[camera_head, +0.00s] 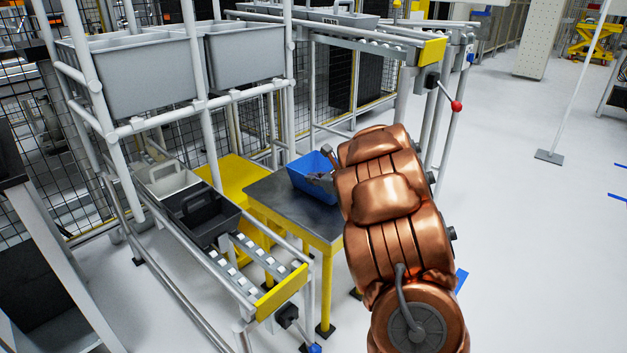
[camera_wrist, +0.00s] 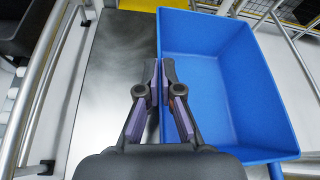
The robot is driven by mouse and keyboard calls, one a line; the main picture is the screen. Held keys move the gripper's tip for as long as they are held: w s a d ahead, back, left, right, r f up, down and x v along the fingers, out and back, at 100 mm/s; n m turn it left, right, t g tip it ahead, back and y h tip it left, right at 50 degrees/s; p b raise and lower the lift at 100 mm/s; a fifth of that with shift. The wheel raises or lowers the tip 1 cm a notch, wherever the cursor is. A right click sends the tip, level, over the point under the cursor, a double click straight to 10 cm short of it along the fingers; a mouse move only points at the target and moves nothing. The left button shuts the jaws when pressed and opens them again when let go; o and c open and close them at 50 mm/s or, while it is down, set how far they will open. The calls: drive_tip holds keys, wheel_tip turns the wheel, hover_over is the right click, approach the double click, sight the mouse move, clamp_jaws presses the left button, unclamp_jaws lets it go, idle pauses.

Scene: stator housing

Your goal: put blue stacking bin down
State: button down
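The blue stacking bin (camera_head: 311,177) is at the far right part of the dark-topped table (camera_head: 283,206) with yellow legs. My arm partly hides it in the head view. In the wrist view the empty blue bin (camera_wrist: 220,85) fills the right half, with its opening towards the camera. My gripper (camera_wrist: 161,76) has its fingertips closed together on the bin's left wall, one finger on each side. The metal table top (camera_wrist: 108,85) shows left of the bin. I cannot tell whether the bin's underside touches the table.
A roller rack (camera_head: 270,262) on the left holds a black bin (camera_head: 205,217) and a light grey bin (camera_head: 166,182). Large grey bins (camera_head: 245,52) sit on the upper shelf. A yellow platform (camera_head: 228,178) stands behind the table. Open floor (camera_head: 540,230) lies to the right.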

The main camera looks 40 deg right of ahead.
drive_tip(key=shift+f, duration=0.1)
drive_tip(key=c, duration=1.3)
unclamp_jaws()
drive_tip(key=shift+r, duration=0.25)
drive_tip(key=shift+p+v, duration=1.4)
drive_tip(key=shift+v, duration=4.6)
drive_tip(key=shift+d+f, duration=0.1)
drive_tip(key=shift+f, duration=0.05)
